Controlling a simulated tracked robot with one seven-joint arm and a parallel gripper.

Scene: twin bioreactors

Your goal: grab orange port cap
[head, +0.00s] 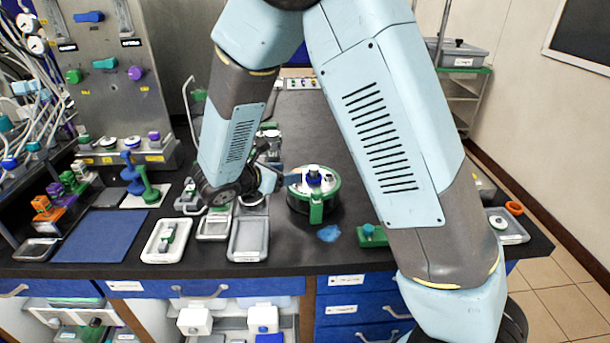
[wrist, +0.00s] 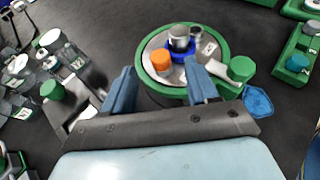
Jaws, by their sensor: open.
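The orange port cap (wrist: 160,60) sits on the pale lid of a round green-rimmed vessel (wrist: 223,54) in the wrist view. It is left of a blue ring with a grey metal port (wrist: 179,40). The vessel (head: 316,208) also stands right of my gripper in the head view, where I cannot make out the cap. My gripper (wrist: 159,68) is open, with its two blue fingers apart. In the picture, the cap appears between the fingertips, with nothing gripped. I cannot tell how far beyond the fingertips it lies.
A blue patch (head: 329,233) lies on the dark bench beside the vessel. A green block (head: 372,238) is to its right. Grey trays (head: 248,253) stand at the front left. An orange ring (head: 514,208) lies by a tray at far right. Bench behind the vessel looks clear.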

